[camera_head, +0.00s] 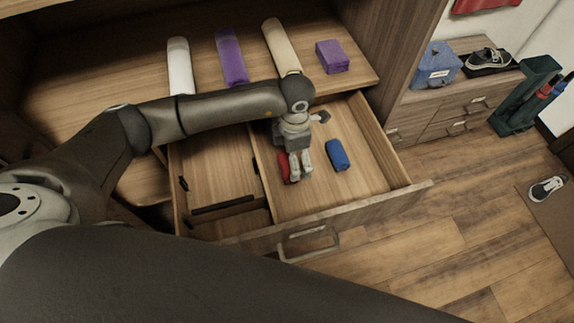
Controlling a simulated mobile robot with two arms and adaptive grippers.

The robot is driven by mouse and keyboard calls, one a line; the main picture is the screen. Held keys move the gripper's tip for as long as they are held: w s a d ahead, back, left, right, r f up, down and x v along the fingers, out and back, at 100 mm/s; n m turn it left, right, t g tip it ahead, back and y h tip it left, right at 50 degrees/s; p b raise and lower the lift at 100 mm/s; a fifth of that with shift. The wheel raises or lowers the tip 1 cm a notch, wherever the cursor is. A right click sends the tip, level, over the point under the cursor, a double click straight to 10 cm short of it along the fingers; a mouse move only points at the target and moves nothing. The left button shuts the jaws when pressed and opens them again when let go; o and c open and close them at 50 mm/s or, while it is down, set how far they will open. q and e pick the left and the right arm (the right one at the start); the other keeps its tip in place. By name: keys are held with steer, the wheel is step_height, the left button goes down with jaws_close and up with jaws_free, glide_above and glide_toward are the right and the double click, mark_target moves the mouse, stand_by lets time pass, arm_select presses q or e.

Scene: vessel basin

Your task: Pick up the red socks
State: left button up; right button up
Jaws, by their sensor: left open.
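The red socks (284,168) are a small red bundle in the right compartment of the open wooden drawer (320,208). My left gripper (298,166) reaches down into the drawer with its fingers right beside the socks, overlapping their right side in the picture. It is open. I cannot tell whether the fingers touch the socks. Part of the socks is hidden behind the fingers. My right gripper does not show.
A blue bundle (338,155) lies to the right in the same compartment. Rolled white (179,66), purple (231,57) and beige (281,47) items and a folded purple cloth (332,56) rest on the shelf above. The drawer's front panel and handle (308,244) stick out.

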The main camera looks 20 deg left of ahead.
arm_select(q)
steer(key=f, duration=0.2)
steer(key=f+p, duration=0.1)
steer(key=shift+s+a+f, duration=0.25)
steer(key=shift+f, duration=0.15)
steer(key=shift+w+f, duration=0.1)
steer(key=shift+f, duration=0.5)
steer(key=shift+c, duration=2)
steer(key=c, duration=0.5)
steer(key=shift+r, duration=0.1)
steer(key=shift+c, duration=0.2)
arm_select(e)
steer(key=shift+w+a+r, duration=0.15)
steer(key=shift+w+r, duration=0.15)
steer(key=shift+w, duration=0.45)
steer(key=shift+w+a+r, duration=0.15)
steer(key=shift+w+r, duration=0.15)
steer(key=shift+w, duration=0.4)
